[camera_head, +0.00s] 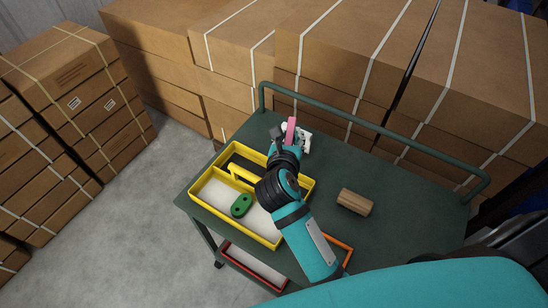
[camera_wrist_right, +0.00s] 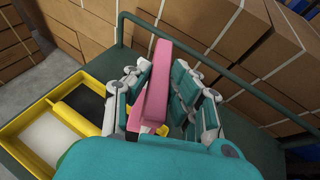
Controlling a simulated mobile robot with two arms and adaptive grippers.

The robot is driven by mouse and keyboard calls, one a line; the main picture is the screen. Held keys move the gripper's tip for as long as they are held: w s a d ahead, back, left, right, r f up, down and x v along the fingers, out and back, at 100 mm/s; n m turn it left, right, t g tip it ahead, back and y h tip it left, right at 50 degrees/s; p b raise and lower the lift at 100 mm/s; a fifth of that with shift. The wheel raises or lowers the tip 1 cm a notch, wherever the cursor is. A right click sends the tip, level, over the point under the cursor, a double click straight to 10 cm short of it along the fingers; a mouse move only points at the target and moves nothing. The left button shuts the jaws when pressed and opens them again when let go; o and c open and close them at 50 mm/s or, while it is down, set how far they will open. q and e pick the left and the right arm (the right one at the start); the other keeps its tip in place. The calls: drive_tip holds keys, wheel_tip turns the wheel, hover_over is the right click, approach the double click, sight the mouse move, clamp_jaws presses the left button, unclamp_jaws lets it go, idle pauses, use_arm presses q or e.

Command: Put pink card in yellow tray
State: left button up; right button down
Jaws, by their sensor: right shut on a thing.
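My right gripper (camera_wrist_right: 160,95) is shut on the pink card (camera_wrist_right: 157,80), which stands upright between its fingers in the right wrist view. In the head view the pink card (camera_head: 290,130) shows as a narrow strip at the gripper (camera_head: 292,138), beyond the back corner of the yellow tray. The yellow tray (camera_head: 234,238) lies on the green cart, left of my right arm, with a raised yellow handle across its middle. It also shows at the left of the right wrist view (camera_wrist_right: 20,122). The card is beside the tray, not over it. My left gripper is not in view.
A green part (camera_head: 241,205) lies in the tray's front compartment. A brown wooden block (camera_head: 354,202) lies on the green cart (camera_head: 400,200), right of my arm. A rail (camera_head: 400,140) runs along the cart's back. Stacked cardboard boxes (camera_head: 340,50) stand behind it.

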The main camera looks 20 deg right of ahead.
drive_tip(key=f+b, duration=0.6)
drive_tip(key=shift+s+a+f, duration=0.15)
drive_tip(key=shift+s+a, duration=0.05)
drive_tip(key=shift+a, duration=0.15)
wheel_tip(320, 180, down, 4)
drive_tip(key=b, duration=0.3)
drive_tip(key=shift+w+d+b, duration=0.1)
drive_tip(key=shift+b, duration=0.25)
use_arm(q)
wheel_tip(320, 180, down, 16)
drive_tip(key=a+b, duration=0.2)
drive_tip(key=b, duration=0.4)
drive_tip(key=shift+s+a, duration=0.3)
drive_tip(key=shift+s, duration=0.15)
use_arm(e)
wheel_tip(320, 180, down, 7)
use_arm(q)
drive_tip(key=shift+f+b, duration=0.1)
drive_tip(key=shift+b, duration=0.2)
use_arm(e)
drive_tip(key=shift+f, duration=0.1)
drive_tip(key=shift+f, duration=0.15)
drive_tip(key=c, duration=1.2)
unclamp_jaws()
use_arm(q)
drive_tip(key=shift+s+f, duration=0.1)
use_arm(e)
drive_tip(key=shift+o, duration=0.2)
